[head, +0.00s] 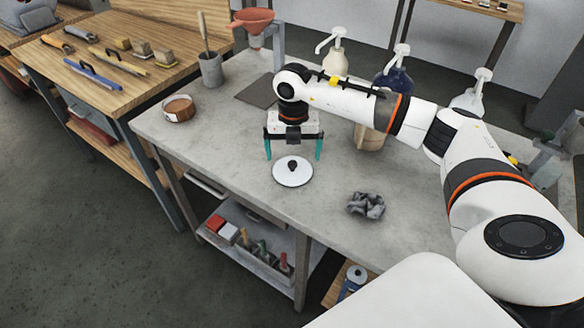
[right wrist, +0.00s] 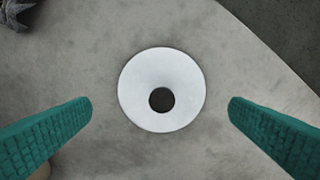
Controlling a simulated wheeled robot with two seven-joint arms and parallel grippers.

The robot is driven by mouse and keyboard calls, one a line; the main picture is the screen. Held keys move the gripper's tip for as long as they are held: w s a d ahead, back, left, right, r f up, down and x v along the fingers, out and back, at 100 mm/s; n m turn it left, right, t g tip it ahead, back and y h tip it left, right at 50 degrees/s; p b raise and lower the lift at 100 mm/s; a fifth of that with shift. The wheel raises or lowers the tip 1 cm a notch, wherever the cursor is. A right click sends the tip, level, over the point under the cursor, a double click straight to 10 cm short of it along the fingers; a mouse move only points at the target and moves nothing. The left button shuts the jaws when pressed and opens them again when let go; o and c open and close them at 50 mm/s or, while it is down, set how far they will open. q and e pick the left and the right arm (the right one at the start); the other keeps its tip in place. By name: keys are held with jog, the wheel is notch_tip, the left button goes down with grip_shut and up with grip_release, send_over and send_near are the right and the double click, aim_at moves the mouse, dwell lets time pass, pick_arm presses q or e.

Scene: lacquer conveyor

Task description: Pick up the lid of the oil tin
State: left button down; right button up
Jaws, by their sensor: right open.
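The lid (head: 293,174) is a white disc with a dark round knob, lying flat on the grey table. In the right wrist view the lid (right wrist: 140,80) lies between and a little beyond my fingertips, its dark knob toward the lower middle. My right gripper (head: 294,150) points down with its teal fingers spread wide, just behind the lid in the head view. In the right wrist view the right gripper (right wrist: 160,106) is open and empty, with bare table between each finger and the lid. My left gripper is not in view. I cannot make out the oil tin for certain.
A crumpled grey rag (head: 366,205) lies right of the lid on the grey table (head: 230,135). Pump bottles (head: 335,55) stand behind my right arm. A brown-filled dish (head: 179,108) and a brush pot (head: 211,70) stand at the left. The table around the lid is clear.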

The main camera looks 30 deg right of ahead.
aim_at(292, 164)
jog(key=f, duration=0.2)
jog(key=f+p, duration=0.1)
jog(key=f, duration=0.1)
jog(key=shift+s+a+f, duration=0.15)
jog(key=shift+a+f, duration=0.05)
jog(key=shift+f, duration=0.25)
jog(key=c, duration=0.7)
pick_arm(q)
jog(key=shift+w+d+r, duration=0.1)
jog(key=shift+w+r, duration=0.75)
pick_arm(e)
jog(key=shift+o, duration=0.2)
jog(key=shift+r, duration=0.1)
